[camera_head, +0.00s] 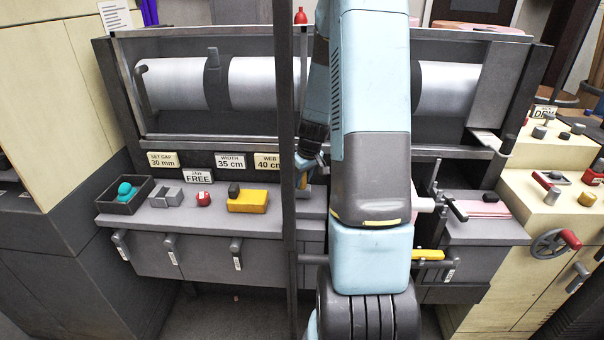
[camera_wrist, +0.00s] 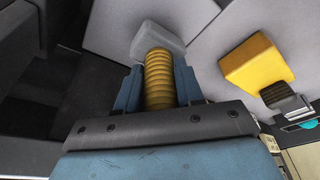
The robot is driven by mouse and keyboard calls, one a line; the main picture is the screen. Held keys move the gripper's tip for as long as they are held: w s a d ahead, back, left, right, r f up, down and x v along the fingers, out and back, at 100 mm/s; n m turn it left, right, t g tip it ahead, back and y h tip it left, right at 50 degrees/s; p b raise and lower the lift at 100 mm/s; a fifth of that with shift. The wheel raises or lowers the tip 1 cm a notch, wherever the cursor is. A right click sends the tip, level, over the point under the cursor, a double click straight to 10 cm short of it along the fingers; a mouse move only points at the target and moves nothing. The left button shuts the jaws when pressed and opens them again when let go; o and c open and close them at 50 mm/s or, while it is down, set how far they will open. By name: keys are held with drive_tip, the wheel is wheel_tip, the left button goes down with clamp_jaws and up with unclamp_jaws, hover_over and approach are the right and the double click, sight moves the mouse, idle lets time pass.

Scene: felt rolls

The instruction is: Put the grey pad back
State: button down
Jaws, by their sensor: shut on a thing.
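My gripper (camera_wrist: 158,88) is shut on a yellow ribbed handle (camera_wrist: 159,78), which lies between its two blue fingers in the wrist view. A pale grey block (camera_wrist: 150,38) sits at the handle's far end and looks like the grey pad. In the head view my gripper (camera_head: 304,172) is low in front of the machine, partly behind a dark upright post. Only a bit of yellow shows there, and the grey block cannot be made out. Whether the block touches the surface beyond it cannot be told.
A yellow block (camera_head: 252,202) with a dark piece on it stands on the grey shelf (camera_head: 220,224), left of my gripper. The dark post (camera_head: 285,120) stands close by.

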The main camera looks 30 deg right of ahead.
drive_tip(key=shift+f, duration=0.6)
idle(0.7)
drive_tip(key=c, duration=0.6)
unclamp_jaws()
drive_tip(key=shift+c, duration=0.2)
drive_tip(key=v, duration=1.3)
drive_tip(key=shift+r, duration=0.4)
